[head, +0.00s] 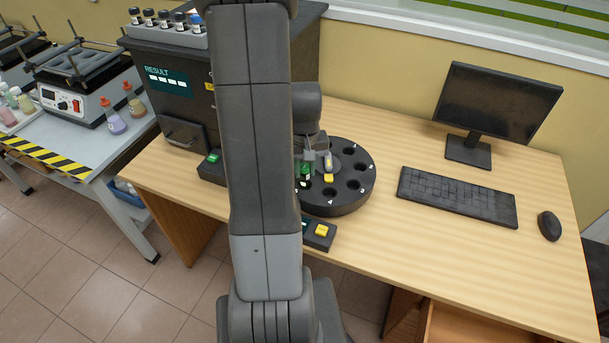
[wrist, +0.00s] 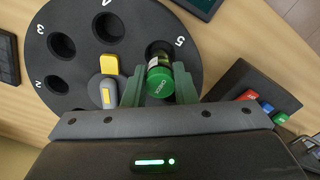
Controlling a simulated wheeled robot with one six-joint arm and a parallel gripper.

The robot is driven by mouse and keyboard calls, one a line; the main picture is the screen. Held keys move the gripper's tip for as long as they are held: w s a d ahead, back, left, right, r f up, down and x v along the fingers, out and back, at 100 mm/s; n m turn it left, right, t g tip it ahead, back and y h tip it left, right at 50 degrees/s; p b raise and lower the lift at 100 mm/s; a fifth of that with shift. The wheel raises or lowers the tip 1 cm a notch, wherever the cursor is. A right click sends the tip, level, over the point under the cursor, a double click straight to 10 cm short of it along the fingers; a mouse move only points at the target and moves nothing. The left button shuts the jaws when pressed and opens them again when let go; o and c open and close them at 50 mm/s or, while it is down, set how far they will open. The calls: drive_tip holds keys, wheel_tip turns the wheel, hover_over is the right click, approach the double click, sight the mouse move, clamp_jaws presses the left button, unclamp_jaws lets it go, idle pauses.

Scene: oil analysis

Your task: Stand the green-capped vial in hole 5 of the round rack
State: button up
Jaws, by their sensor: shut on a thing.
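The round black rack (head: 345,200) stands on the wooden desk. The wrist view shows its numbered holes, with hole 5 (wrist: 158,48) just beyond my gripper. My gripper (wrist: 158,85) has green fingers and is shut on the green-capped vial (wrist: 160,80), one finger on each side of it. The vial's cap faces the wrist camera, and its lower end is at hole 5. I cannot tell whether the tip is inside the hole or just above it. In the head view the vial (head: 305,172) looks upright at the rack's left side, partly behind my arm.
A grey knob (wrist: 107,92) and a yellow block (wrist: 110,63) sit at the rack's middle. A dark analyser (head: 170,75) with several vials on top stands left. A yellow-button box (head: 322,231) is in front. Keyboard (head: 457,197), monitor and mouse are right.

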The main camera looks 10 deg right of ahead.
sight(305, 176)
drive_tip(key=shift+f, duration=1.55)
drive_tip(key=shift+f, duration=0.15)
drive_tip(key=shift+f, duration=0.15)
drive_tip(key=o, duration=1)
drive_tip(key=shift+r, duration=0.2)
wheel_tip(305, 176, up, 12)
drive_tip(key=shift+r, duration=0.1)
drive_tip(key=shift+s+a, duration=0.1)
